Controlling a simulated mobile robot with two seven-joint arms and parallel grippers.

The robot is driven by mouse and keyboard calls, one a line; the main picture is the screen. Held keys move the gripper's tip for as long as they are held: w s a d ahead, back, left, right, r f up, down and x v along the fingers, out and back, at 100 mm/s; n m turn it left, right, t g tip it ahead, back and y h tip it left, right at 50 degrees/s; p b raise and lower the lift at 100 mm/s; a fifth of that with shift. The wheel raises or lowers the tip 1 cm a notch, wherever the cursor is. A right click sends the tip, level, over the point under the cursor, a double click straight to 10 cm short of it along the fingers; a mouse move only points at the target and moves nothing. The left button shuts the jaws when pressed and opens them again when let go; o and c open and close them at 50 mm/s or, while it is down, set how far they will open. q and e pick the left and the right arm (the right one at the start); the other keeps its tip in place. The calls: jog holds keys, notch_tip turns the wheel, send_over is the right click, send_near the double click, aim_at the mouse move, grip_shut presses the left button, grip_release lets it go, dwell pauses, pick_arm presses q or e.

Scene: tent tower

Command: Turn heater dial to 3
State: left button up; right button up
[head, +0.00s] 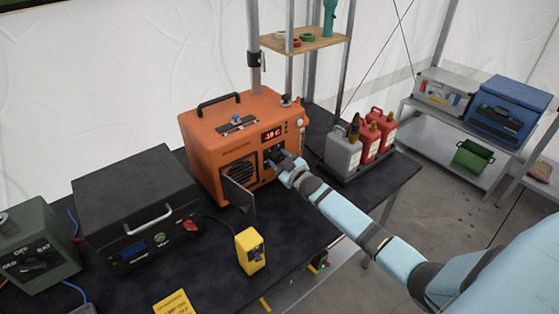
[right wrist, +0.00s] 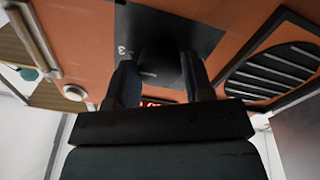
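The orange heater (head: 212,150) stands on the black table, with a red-lit display (head: 272,134) on its front. My right gripper (head: 283,162) is at the heater's front, just below the display, and hides the dial in the head view. In the right wrist view the two dark fingers of the right gripper (right wrist: 160,75) are on either side of the dark dial (right wrist: 160,45). Dial and fingers are both dark, so I cannot tell whether they touch. A white 3 mark (right wrist: 122,50) shows on the black dial plate. The dial's pointer is not readable. My left gripper is not in view.
An open grey flap (head: 240,197) sticks out from the heater's front, left of my right arm. A yellow device (head: 250,251) stands nearer. A black box (head: 135,205) is left; a grey can (head: 342,153) and red cans (head: 369,143) stand right.

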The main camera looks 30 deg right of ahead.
jog(key=o, duration=0.3)
jog(key=shift+s, duration=0.15)
jog(key=s+b, duration=0.1)
jog(key=s, duration=1.2)
jog(key=shift+s+d, duration=0.3)
jog(key=shift+d, duration=0.1)
jog(key=shift+f, duration=0.1)
